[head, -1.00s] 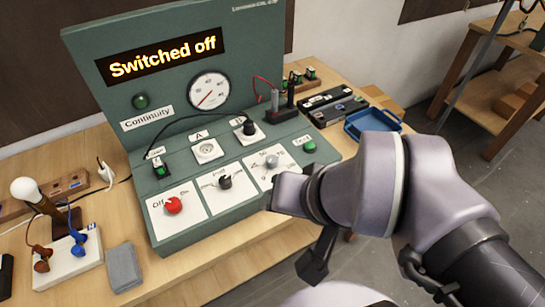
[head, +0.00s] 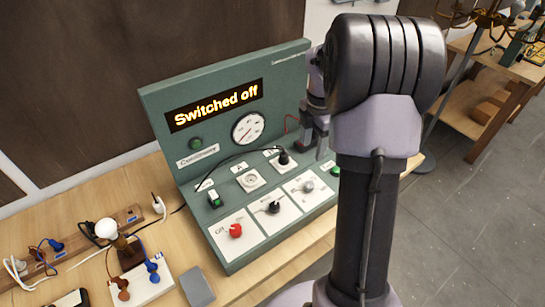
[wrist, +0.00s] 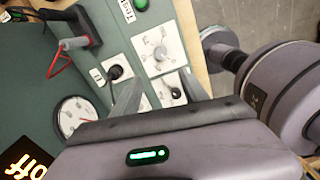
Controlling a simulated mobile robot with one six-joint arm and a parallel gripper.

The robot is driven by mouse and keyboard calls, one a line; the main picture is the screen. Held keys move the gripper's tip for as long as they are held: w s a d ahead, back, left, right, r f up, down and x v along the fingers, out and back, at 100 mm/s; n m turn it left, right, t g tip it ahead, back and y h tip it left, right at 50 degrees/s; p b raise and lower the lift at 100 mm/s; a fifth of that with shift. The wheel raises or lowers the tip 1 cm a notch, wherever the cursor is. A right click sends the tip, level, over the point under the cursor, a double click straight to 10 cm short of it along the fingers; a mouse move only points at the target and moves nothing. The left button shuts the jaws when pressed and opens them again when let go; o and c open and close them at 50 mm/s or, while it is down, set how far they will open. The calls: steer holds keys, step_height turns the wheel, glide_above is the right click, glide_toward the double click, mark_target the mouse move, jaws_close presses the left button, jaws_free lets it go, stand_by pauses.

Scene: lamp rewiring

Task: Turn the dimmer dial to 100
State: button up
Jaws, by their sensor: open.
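The green console (head: 165,120) stands on the bench with its display reading "Switched off". A grey dial (head: 308,186) on the right white plate appears to be the dimmer dial; its numbers are too small to read. It also shows in the wrist view (wrist: 159,53), just beyond the fingertips. A black knob (head: 273,207) sits on the middle plate and a red knob (head: 235,230) on the left plate. My gripper (wrist: 160,73) is open and empty, fingers pointing toward the console face, apart from the dial. In the head view my arm partly hides the console's right side.
A black plug (wrist: 116,72) stands up from the console near the fingers, and a red lead (wrist: 64,55) runs at its back. A lamp with a white bulb (head: 106,229) and a grey block (head: 197,287) are on the bench at left.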

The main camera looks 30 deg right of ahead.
mark_target(309, 184)
steer(key=f+b, duration=0.1)
steer(key=f, duration=0.4)
steer(key=f+b, duration=0.2)
steer(key=f, duration=0.4)
steer(key=f+b, duration=0.1)
steer(key=f, duration=0.5)
steer(key=shift+s+d+f+b, duration=0.1)
steer(key=shift+s+d+b, duration=0.05)
steer(key=shift+d+b, duration=0.2)
jaws_close()
